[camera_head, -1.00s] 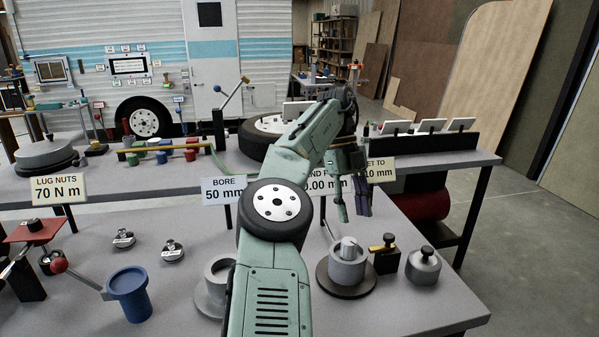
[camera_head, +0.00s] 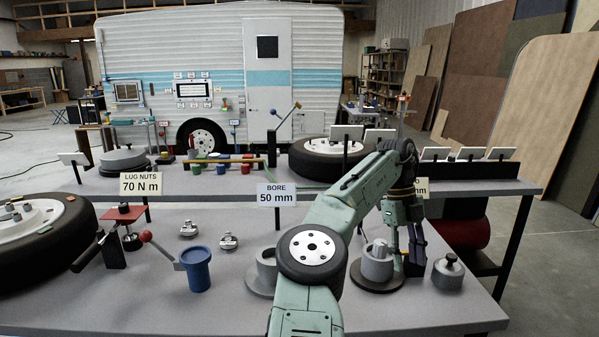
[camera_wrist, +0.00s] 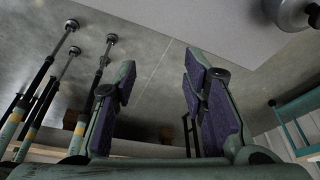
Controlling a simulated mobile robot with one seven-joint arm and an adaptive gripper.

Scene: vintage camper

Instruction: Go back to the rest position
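My gripper (camera_head: 404,258) hangs at the end of my green arm on the right of the front table (camera_head: 235,305) in the head view. Its fingertips point down, just right of a grey cylinder on a dark round base (camera_head: 377,267); I cannot tell whether they touch anything. In the wrist view, the purple-padded fingers of my gripper (camera_wrist: 160,85) stand apart with nothing between them. Beyond them are the grey floor and a table edge.
A grey knobbed weight (camera_head: 448,272) stands right of my gripper. A blue cup (camera_head: 197,268) and a wheel (camera_head: 40,230) are on the left. The front table's near left is bare.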

